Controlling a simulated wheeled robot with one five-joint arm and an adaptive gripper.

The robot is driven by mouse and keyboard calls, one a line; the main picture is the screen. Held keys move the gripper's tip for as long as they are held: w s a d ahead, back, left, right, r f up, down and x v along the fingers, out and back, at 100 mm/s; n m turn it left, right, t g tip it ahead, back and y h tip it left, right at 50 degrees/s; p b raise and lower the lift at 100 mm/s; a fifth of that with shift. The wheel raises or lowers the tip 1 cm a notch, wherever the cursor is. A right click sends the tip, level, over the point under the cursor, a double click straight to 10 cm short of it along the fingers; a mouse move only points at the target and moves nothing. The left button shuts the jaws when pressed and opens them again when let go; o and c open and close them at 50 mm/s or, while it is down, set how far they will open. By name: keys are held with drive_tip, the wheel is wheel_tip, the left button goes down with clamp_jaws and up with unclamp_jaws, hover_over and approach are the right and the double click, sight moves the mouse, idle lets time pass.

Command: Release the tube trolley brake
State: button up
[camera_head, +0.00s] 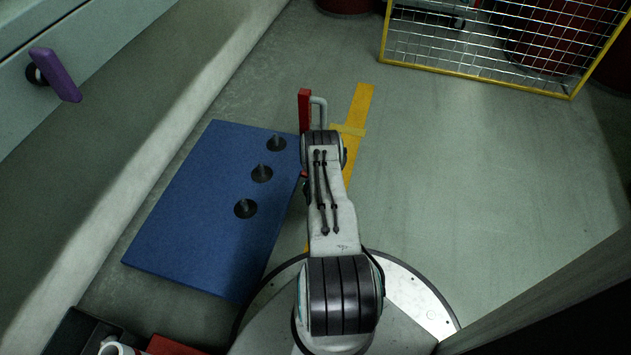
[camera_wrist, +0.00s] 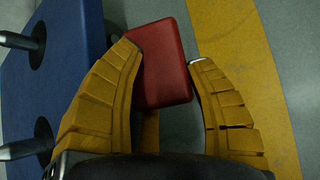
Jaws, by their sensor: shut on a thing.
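A red brake lever (camera_head: 304,108) stands at the platform's right edge in the head view. In the wrist view its red block (camera_wrist: 160,62) sits between the two yellow fingers of my gripper (camera_wrist: 166,58), which is shut on it. In the head view my arm hides the fingers and the lower part of the lever.
A yellow floor stripe (camera_head: 360,108) runs just right of the lever. A grey wall with a purple handle (camera_head: 58,76) is at the left. A yellow-framed mesh barrier (camera_head: 480,76) stands at the back right. A dark post is at the lower right. The floor between is clear.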

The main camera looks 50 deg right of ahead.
drive_tip(key=shift+w+d+r, duration=0.15)
drive_tip(key=shift+d+r, duration=0.2)
drive_tip(key=shift+r, duration=0.05)
drive_tip(key=shift+d+r+p, duration=0.1)
drive_tip(key=shift+r+p, duration=0.65)
drive_tip(key=shift+r, duration=0.65)
drive_tip(key=shift+o, duration=0.4)
drive_tip(key=shift+w+r+p, duration=0.15)
drive_tip(key=shift+r+p, duration=0.15)
drive_tip(key=shift+r, duration=0.6)
drive_tip(key=shift+w+r, duration=0.2)
drive_tip(key=shift+r, duration=0.4)
drive_tip(key=c, duration=0.4)
drive_tip(key=shift+o, duration=0.2)
drive_tip(key=shift+w+a, duration=0.1)
drive_tip(key=shift+a, duration=0.15)
drive_tip(key=o, duration=1.2)
drive_tip(key=shift+r, duration=0.15)
drive_tip(key=o, duration=0.3)
drive_tip(key=shift+a, duration=0.1)
drive_tip(key=shift+o, duration=0.3)
drive_tip(key=shift+f, duration=0.2)
drive_tip(key=shift+s+a, duration=0.1)
drive_tip(key=shift+s, duration=0.1)
